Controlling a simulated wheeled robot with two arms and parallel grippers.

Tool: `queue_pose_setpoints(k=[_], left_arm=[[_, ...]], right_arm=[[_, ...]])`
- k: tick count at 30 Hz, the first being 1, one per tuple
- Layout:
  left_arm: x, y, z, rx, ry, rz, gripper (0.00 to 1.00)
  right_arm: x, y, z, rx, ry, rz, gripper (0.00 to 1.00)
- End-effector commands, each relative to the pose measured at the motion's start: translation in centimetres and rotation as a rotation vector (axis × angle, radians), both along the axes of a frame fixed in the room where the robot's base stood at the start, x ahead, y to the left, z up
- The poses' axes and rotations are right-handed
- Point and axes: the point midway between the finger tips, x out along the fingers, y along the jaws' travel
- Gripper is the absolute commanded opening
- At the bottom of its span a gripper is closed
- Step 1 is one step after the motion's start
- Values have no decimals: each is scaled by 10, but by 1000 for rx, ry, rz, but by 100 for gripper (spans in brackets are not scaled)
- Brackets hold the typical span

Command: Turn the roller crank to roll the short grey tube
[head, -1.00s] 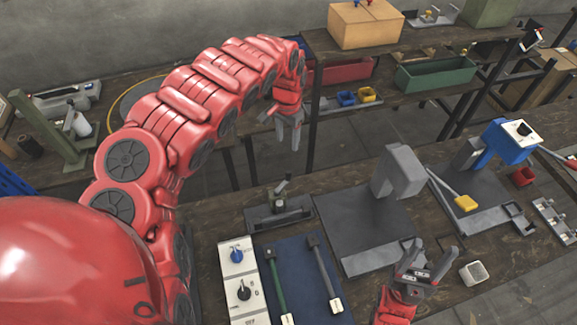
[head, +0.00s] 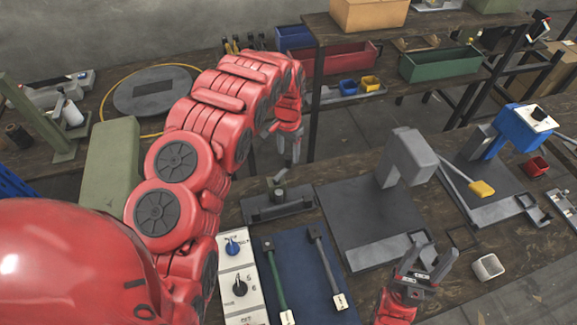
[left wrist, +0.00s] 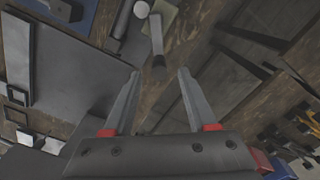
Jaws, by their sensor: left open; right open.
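A small dark fixture (head: 277,208) with a flat base and an upright post stands on the bench, left of the large grey press; it looks like the roller. In the left wrist view a grey crank-like bar (left wrist: 156,34) with a dark round end lies beyond my fingertips. A light grey cylinder (left wrist: 140,9) shows beside it; I cannot tell whether it is the short grey tube. My left gripper (head: 292,158) is open and empty, pointing down above and behind the fixture; its fingers also show in the left wrist view (left wrist: 157,72). My right gripper (head: 428,260) is open and empty over the bench front.
A grey press (head: 405,160) stands right of the fixture, with a blue press (head: 520,130) farther right. A blue mat (head: 300,285) with two levers and a white switch panel (head: 240,285) lie in front. A pale square cup (head: 488,266) sits near the right gripper.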

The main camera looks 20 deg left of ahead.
Motion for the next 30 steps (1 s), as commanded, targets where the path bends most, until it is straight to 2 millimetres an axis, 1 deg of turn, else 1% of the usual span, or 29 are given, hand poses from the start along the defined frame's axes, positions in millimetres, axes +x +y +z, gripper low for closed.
queue_pose_setpoints(k=[1, 3, 9, 15, 22, 23, 24, 26, 30], left_arm=[[0, 0, -1, -1, 0, 0, 57], [-2, -1, -13, -3, 4, 1, 57], [0, -1, -32, -2, 1, 0, 57], [0, 0, -39, 1, -1, 0, 57], [0, 0, -40, 1, -1, 0, 57], [0, 0, -40, 1, -1, 0, 56], [0, 0, -40, 1, -1, 0, 48], [0, 0, -40, 0, -1, 0, 38], [0, 0, -40, 0, -1, 0, 12]], right_arm=[[0, 0, 12, 0, -2, 0, 57], [0, 0, 15, 0, -2, 0, 57], [0, 0, 22, 0, -1, 0, 57], [0, 0, 23, 0, -1, 0, 57], [0, 0, 23, 0, -1, 0, 57], [0, 0, 23, 0, -1, 0, 57], [0, 0, 23, 0, -1, 0, 57], [0, 0, 23, 0, -1, 0, 57], [0, 0, 23, 0, -1, 0, 57]])
